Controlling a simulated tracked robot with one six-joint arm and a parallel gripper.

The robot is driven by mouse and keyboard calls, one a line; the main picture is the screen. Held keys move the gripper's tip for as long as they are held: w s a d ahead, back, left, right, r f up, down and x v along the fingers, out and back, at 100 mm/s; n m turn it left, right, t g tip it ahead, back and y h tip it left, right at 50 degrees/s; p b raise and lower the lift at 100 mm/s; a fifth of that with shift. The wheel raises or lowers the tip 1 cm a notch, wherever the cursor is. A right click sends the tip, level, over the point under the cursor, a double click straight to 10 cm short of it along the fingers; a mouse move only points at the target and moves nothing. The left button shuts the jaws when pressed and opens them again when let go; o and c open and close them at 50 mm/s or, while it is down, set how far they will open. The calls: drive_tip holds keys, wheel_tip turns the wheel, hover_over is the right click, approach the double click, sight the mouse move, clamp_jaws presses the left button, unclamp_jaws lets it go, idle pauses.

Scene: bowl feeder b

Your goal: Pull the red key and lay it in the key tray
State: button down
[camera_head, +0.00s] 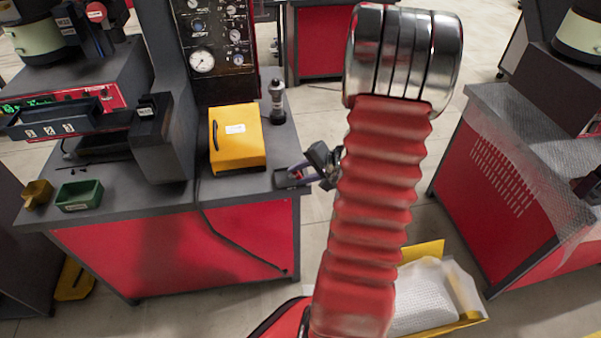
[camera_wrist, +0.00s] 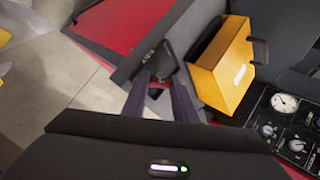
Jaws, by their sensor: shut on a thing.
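My gripper (camera_head: 304,173) is at the right edge of the left bench, beside a small dark block (camera_head: 290,180) there. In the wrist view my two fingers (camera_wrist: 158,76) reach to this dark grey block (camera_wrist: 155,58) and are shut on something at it. A small dark red patch (camera_wrist: 155,93) shows between the fingers; this may be part of the red key, but it is too small to be sure. Whether the key is still in the block is hidden. I cannot make out a tray that is surely the key tray.
A yellow case (camera_head: 238,138) and a grey cylinder (camera_head: 277,100) stand on the bench near my gripper. A gauge panel (camera_head: 215,45) rises behind them. A green bin (camera_head: 79,196) and a small yellow bin (camera_head: 37,193) are at the left. Open floor lies right of the bench.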

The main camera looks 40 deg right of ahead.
drive_tip(key=shift+s+a+f, duration=0.1)
drive_tip(key=shift+s+f, duration=0.05)
drive_tip(key=shift+f, duration=0.45)
drive_tip(key=c, duration=1.5)
unclamp_jaws()
drive_tip(key=shift+s+f, duration=0.1)
drive_tip(key=shift+o, duration=0.3)
drive_tip(key=shift+s+r, duration=0.2)
drive_tip(key=shift+r, duration=0.1)
drive_tip(key=shift+o, duration=0.4)
drive_tip(key=v, duration=1.3)
drive_tip(key=shift+w+d+r, duration=0.15)
drive_tip(key=shift+d+r, duration=0.1)
drive_tip(key=shift+r, duration=0.1)
